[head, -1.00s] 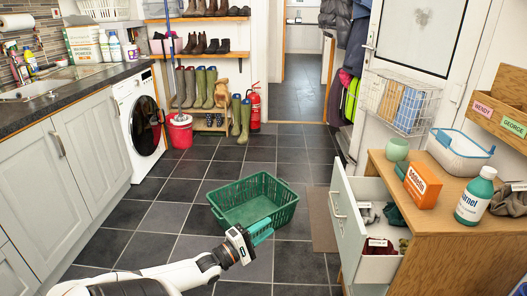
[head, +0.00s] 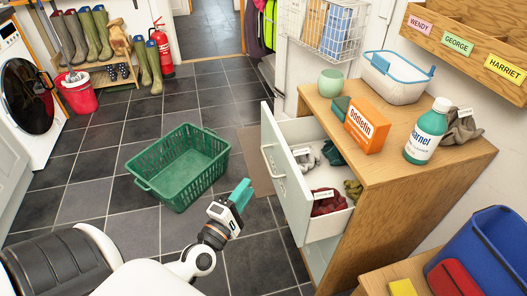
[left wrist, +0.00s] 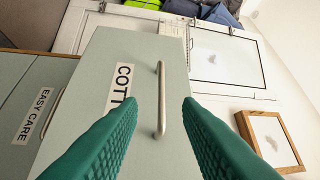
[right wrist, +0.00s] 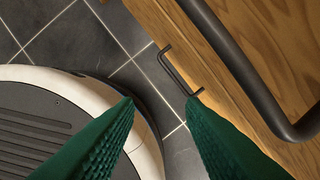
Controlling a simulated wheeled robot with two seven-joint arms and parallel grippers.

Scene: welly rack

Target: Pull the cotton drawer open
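The cotton drawer (head: 290,185) stands pulled out of the wooden cabinet, with dark red, grey and green clothes inside. In the left wrist view its pale front (left wrist: 140,75) carries a label starting "COTT", the rest hidden by a finger, and an upright-looking bar handle (left wrist: 161,100). My left gripper (head: 243,192) is open and empty, just in front of the drawer front. The handle shows between its fingers (left wrist: 158,118), seemingly apart from them. My right gripper (right wrist: 160,110) is open and empty; it is out of the head view.
A second drawer labelled "EASY CARE" (left wrist: 35,113) is beside it. A green basket (head: 180,165) stands on the floor left of the drawer. An orange box (head: 367,125), a bottle (head: 427,130) and a white tub (head: 397,80) stand on the cabinet top. A dark handle (right wrist: 180,70) shows near my right gripper.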

